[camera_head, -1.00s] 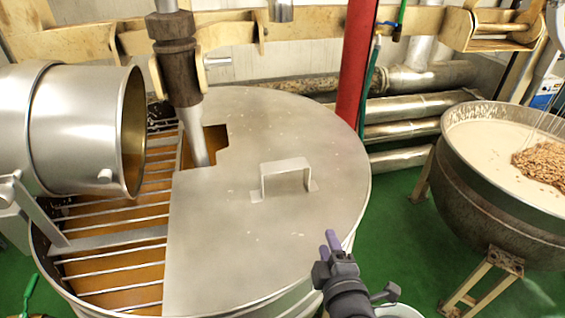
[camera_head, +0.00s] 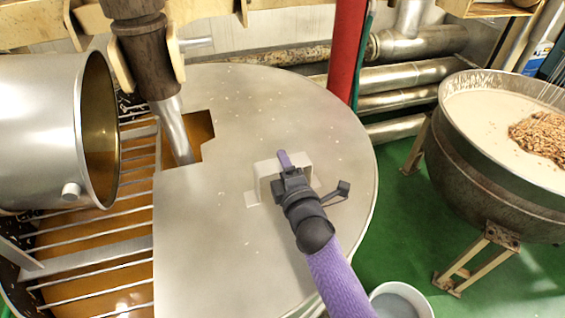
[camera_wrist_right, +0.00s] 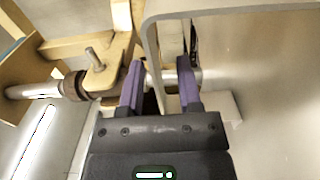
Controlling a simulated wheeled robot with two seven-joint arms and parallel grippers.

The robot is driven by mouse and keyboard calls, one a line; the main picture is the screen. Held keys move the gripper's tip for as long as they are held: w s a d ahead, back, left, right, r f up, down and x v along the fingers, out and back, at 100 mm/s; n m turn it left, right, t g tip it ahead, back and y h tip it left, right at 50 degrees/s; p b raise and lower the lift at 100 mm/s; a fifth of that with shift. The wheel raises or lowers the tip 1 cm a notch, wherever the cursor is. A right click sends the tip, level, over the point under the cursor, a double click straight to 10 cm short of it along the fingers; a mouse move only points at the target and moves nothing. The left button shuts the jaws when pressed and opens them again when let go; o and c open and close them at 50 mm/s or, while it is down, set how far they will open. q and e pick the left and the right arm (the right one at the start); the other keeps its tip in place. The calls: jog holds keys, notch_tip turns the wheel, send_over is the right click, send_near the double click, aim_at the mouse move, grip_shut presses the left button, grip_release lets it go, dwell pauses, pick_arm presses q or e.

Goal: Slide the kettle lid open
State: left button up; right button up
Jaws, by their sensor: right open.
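The kettle lid (camera_head: 310,110) is a flat metal half-cover on the right side of the kettle, with a notch at its left edge around the stirrer shaft. Its raised bracket handle (camera_head: 264,168) is partly hidden by my right gripper (camera_head: 285,163). My right gripper is open at the handle, with purple fingers. In the right wrist view, the handle's side strip (camera_wrist_right: 152,60) appears between the two spread fingers (camera_wrist_right: 160,80); I cannot tell whether they touch it. The left half of the kettle shows a bar grate (camera_head: 95,225) over an orange-brown inside. My left gripper is not in view.
A metal drum (camera_head: 45,125) hangs over the grate at left. The stirrer shaft (camera_head: 173,130) stands at the lid's notch. A red post (camera_head: 346,55) and pipes are behind. A bowl of cream mix (camera_head: 490,110) stands at right, a white bucket (camera_head: 420,303) below.

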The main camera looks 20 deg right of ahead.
jog(key=shift+w, duration=0.3)
jog(key=shift+c, duration=0.3)
grip_shut()
dwell(1.0)
